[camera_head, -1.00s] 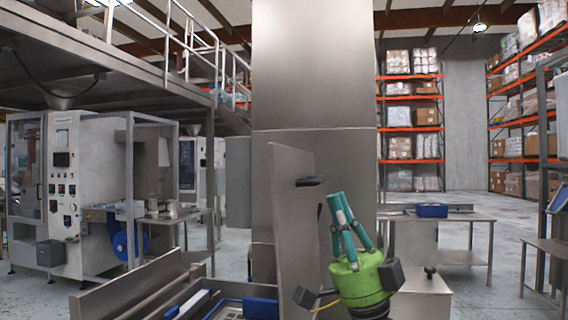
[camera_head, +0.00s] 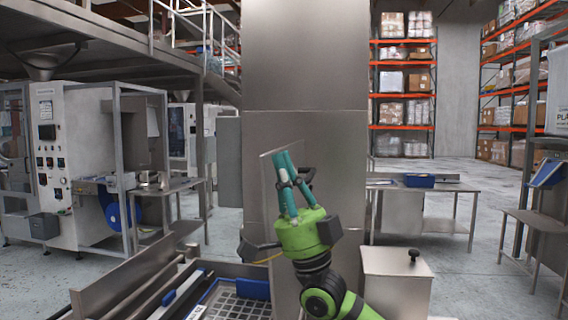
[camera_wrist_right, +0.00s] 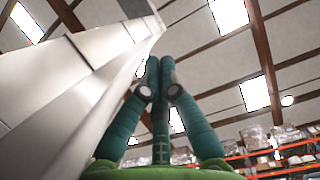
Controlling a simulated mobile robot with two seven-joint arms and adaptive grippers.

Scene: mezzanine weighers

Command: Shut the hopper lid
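The hopper lid (camera_head: 267,190) looks to be the upright grey steel panel at the middle of the head view. It stands raised at the right side of an open steel hopper with blue parts and a perforated grid inside. Its dark handle (camera_head: 306,174) shows near its upper edge, partly behind my fingers. My right gripper (camera_head: 283,156), green with teal fingers, is in front of the lid beside the handle. In the wrist view its fingertips (camera_wrist_right: 160,62) come together with nothing visible between them. Whether they touch the lid is unclear. My left gripper is not in view.
A steel box (camera_head: 396,285) with a black knob stands close on the right. A large steel column (camera_head: 305,75) rises behind the lid. A steel table (camera_head: 425,190) with a blue tray stands behind right. Open floor lies farther right.

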